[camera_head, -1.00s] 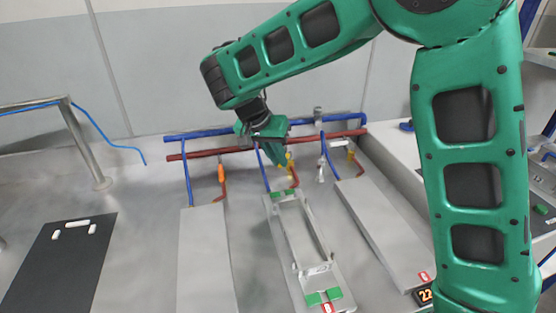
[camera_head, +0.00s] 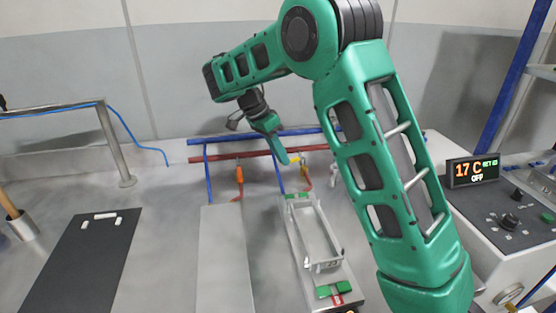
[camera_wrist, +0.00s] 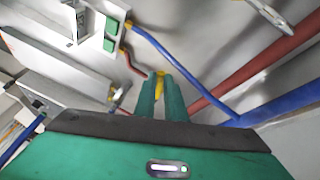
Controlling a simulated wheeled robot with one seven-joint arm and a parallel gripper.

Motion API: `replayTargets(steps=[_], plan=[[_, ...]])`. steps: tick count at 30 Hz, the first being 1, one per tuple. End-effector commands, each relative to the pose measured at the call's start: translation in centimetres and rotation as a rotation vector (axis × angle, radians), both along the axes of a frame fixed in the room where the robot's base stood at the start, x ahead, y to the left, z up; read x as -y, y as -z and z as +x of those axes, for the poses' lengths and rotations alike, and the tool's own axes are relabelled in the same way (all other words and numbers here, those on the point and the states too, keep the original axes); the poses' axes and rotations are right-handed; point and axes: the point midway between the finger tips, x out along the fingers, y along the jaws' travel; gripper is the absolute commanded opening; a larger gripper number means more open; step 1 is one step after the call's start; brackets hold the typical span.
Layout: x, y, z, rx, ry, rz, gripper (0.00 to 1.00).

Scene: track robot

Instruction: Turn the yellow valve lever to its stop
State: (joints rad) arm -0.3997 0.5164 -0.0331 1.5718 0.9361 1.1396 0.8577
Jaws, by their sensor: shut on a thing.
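The yellow valve lever (camera_wrist: 159,84) shows in the wrist view between the two green fingers of my gripper (camera_wrist: 162,90), which are shut on it. In the head view the yellow lever (camera_head: 295,160) shows just right of my gripper (camera_head: 284,158), by the pipes at the back of the bench. My fingers hide part of the lever, so its exact angle is hard to tell.
Red (camera_head: 212,159) and blue (camera_head: 205,141) pipes run along the back. An orange-handled valve (camera_head: 239,174) stands to the left. A grey frame with green pads (camera_head: 335,289) lies in front. A control panel with a display (camera_head: 473,171) stands at right.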

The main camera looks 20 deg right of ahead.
Motion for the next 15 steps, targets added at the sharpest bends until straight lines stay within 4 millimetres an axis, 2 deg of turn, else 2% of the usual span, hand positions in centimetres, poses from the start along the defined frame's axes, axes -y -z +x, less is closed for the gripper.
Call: replayTargets(steps=[6,15], plan=[[-0.2,-0.1,1.5,0.006,0.148,0.001,0.0],[-0.1,-0.2,2.5,0.005,0.263,0.002,0.0]])
